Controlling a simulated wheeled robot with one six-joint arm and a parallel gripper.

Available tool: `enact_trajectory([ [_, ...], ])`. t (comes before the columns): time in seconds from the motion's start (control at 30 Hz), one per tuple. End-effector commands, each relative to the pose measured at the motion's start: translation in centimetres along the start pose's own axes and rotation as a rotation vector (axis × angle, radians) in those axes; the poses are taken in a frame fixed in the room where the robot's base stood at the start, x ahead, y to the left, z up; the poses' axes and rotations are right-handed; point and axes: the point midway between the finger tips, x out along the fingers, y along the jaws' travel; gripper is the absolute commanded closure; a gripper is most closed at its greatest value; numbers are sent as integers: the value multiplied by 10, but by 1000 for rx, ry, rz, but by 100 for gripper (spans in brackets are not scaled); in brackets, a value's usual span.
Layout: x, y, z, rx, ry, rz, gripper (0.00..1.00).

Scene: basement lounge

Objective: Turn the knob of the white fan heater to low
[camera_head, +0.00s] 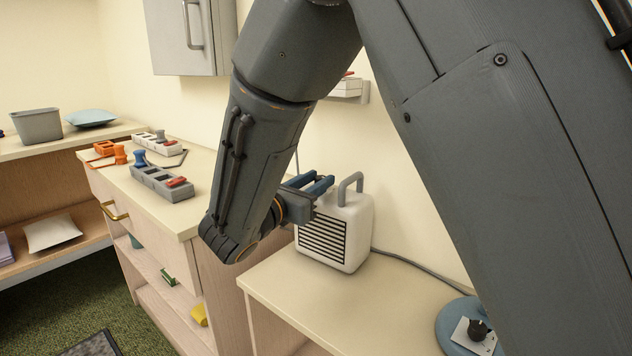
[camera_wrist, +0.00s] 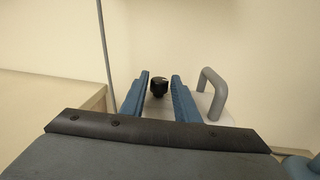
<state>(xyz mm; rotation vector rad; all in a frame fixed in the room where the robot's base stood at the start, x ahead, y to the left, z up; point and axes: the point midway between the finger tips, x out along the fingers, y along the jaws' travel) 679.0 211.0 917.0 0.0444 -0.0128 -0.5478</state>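The white fan heater (camera_head: 358,238) stands upright on the lower cream surface, its dark slatted grille facing front and a grey carry handle (camera_head: 350,187) on top. My gripper (camera_head: 325,182) is over the left part of its top, with blue fingers. In the wrist view my gripper (camera_wrist: 161,76) is open, and the black knob (camera_wrist: 158,88) shows in the gap between the fingers, with a gap on each side. How deep the fingers reach around the knob is not clear. The heater's handle (camera_wrist: 213,92) is right of the fingers. The knob's setting is unreadable.
A grey cable (camera_head: 415,262) runs right from the heater to a blue round base (camera_head: 453,322) with a dark knob on a white plate. The higher cabinet top (camera_head: 207,213) at left holds several trays and small parts. The wall is close behind the heater.

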Motion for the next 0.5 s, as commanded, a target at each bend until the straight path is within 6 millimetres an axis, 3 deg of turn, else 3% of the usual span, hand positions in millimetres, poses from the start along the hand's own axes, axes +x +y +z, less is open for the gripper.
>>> enact_trajectory([
  [0.03,0,0,0,0,0,0,81],
  [0.17,0,0,0,0,0,0,100],
  [0.5,0,-3,0,-1,4,67,100],
])
